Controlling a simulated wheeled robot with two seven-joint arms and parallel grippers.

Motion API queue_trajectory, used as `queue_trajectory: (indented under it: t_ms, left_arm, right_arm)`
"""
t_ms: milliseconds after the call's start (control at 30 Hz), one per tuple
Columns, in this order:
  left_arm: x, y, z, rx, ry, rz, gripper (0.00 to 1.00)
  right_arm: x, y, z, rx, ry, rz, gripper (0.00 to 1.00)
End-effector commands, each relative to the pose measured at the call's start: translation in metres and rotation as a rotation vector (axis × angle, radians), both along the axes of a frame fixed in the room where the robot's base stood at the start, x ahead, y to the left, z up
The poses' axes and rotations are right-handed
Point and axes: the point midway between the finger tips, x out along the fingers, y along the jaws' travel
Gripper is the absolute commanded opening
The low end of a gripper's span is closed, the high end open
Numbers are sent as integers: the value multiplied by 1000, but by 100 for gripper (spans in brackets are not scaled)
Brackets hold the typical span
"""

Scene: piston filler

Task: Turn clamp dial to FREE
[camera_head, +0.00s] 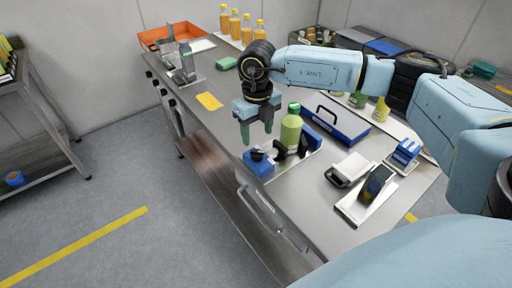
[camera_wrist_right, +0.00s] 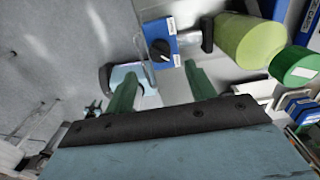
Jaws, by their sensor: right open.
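The clamp dial is a black knob with a pale pointer line (camera_wrist_right: 160,50) on a blue clamp block (camera_wrist_right: 158,30). In the head view the dial (camera_head: 257,155) sits on top of the blue block (camera_head: 262,168) at the near edge of the bench. A green bottle (camera_head: 291,130) with a green cap stands upright beside the block. My right gripper (camera_head: 257,136) hangs above and just behind the dial, fingers pointing down, open and empty. In the wrist view its two green fingers (camera_wrist_right: 160,92) are apart, with the dial beyond the gap. The dial's markings are unreadable. My left gripper is not in view.
A blue caddy with a handle (camera_head: 338,122) stands behind the bottle. A white box (camera_head: 350,170) and a tilted dark-screened device (camera_head: 374,187) are to the right. Several orange bottles (camera_head: 235,25) stand at the far end. A yellow card (camera_head: 209,101) lies on clear bench.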

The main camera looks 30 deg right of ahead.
Motion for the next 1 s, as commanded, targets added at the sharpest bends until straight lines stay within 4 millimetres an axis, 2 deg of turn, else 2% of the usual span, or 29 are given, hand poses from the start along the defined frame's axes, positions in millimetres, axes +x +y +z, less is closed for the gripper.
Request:
queue_trajectory:
  t_ms: [100,333,500,767,1000]
  left_arm:
    - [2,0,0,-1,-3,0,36]
    - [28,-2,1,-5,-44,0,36]
    - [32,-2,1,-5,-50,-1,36]
    - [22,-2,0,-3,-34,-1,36]
    - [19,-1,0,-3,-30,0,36]
  right_arm:
    - [0,1,-27,0,2,0,55]
    - [0,1,-61,1,0,0,55]
    - [0,1,-71,1,-1,1,55]
    - [0,1,-72,1,-2,1,55]
    - [0,1,-72,1,-2,1,26]
